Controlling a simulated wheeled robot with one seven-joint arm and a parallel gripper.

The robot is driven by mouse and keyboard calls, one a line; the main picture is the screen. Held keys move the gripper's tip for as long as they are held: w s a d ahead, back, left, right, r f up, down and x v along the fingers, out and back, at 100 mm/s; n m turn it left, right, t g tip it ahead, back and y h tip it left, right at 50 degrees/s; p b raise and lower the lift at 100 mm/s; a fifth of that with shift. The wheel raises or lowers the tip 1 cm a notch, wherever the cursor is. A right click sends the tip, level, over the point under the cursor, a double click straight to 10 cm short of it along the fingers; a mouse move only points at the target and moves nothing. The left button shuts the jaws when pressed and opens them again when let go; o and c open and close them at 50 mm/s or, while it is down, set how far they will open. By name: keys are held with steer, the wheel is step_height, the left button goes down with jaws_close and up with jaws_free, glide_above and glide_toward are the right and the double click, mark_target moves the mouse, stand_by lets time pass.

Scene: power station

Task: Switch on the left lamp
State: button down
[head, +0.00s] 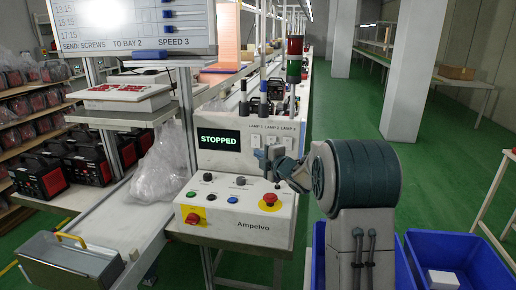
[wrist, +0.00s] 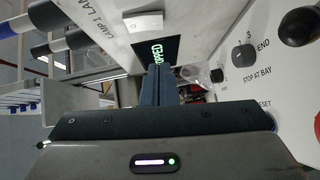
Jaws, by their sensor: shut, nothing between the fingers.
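The white console's upright panel (head: 220,160) carries labels reading LAMP 1, LAMP 2 and LAMP 3. A small white switch (head: 256,141) sits under the LAMP 1 label, and a white rocker (wrist: 145,22) shows beside that label in the wrist view. A dark-topped post (head: 243,97) stands at the left above the panel; I cannot tell if it is a lamp, and it shows no glow. My gripper (head: 266,153) is in front of the panel, below the switches. Its fingers (wrist: 157,78) are shut and empty; contact with the panel cannot be told.
A display (head: 218,139) reads STOPPED. The sloping console below has a red knob (head: 193,218), a red button (head: 270,198) and several small buttons. A red and green stack light (head: 294,60) stands behind. A plastic bag (head: 160,165) lies left; blue bins (head: 455,262) stand right.

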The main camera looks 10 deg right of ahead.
steer(key=shift+w+d+f+p, duration=0.1)
steer(key=shift+w+p, duration=0.15)
steer(key=shift+w, duration=0.75)
steer(key=shift+w+d+f+p, duration=0.15)
steer(key=shift+w+p, duration=0.05)
steer(key=shift+w, duration=0.8)
steer(key=shift+w+d+f+p, duration=0.1)
steer(key=shift+w+p, duration=0.15)
steer(key=shift+w, duration=0.75)
steer(key=shift+f, duration=0.1)
steer(key=shift+w+f+b, duration=0.15)
steer(key=shift+f+b, duration=0.15)
steer(key=shift+b, duration=0.9)
steer(key=shift+r+p, duration=0.35)
steer(key=b, duration=0.5)
glide_toward(253, 146)
steer(key=s, duration=0.2)
steer(key=s+f, duration=0.1)
steer(key=s, duration=0.1)
steer(key=s+f, duration=0.1)
steer(key=s, duration=0.2)
steer(key=shift+a, duration=0.1)
